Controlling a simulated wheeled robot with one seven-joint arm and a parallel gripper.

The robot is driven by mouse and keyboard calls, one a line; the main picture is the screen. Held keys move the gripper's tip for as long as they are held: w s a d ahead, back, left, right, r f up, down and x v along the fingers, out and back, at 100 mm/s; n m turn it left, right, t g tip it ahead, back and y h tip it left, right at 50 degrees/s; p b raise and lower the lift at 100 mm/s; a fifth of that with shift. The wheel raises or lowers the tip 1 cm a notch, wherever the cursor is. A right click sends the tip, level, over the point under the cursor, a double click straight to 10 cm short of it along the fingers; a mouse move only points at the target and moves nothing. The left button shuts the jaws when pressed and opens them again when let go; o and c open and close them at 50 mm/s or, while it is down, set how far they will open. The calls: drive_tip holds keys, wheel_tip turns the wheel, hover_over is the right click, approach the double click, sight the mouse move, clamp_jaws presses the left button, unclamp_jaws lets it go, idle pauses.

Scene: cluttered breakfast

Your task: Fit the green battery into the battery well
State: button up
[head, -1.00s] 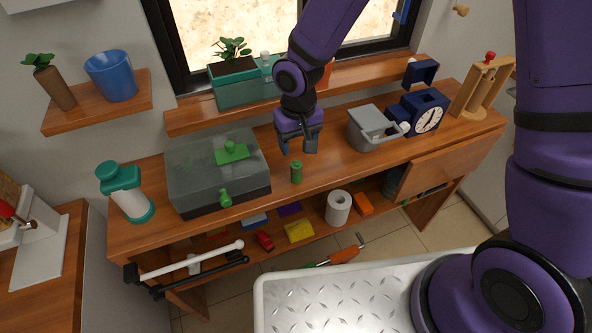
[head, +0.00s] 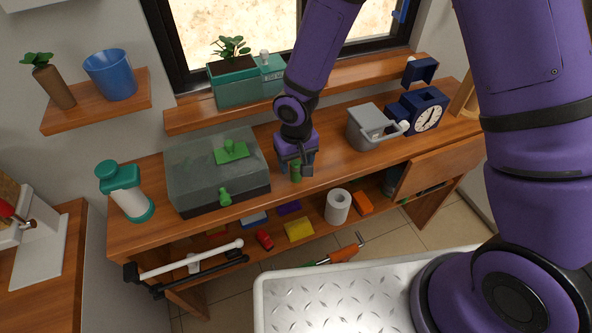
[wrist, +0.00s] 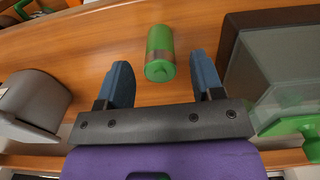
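The green battery (head: 296,174) stands upright on the wooden bench top, right of the glass-lidded box. In the wrist view the battery (wrist: 160,42) has a green body with a brownish band and lies ahead of the gap between the fingers. My gripper (head: 300,168) is low over the bench at the battery, its fingers partly covering it from the head camera. In the wrist view my gripper (wrist: 163,68) is open with blue fingers spread apart and nothing clamped. I cannot make out the battery well; a blue clock (head: 405,113) stands farther right.
The glass-lidded box (head: 190,165) with green knobs is close on the left. A planter (head: 238,92) is on the sill behind. The lower shelf holds a paper roll (head: 338,207) and several small blocks.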

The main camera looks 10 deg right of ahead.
drive_tip(key=c, duration=1)
drive_tip(key=shift+o, duration=0.2)
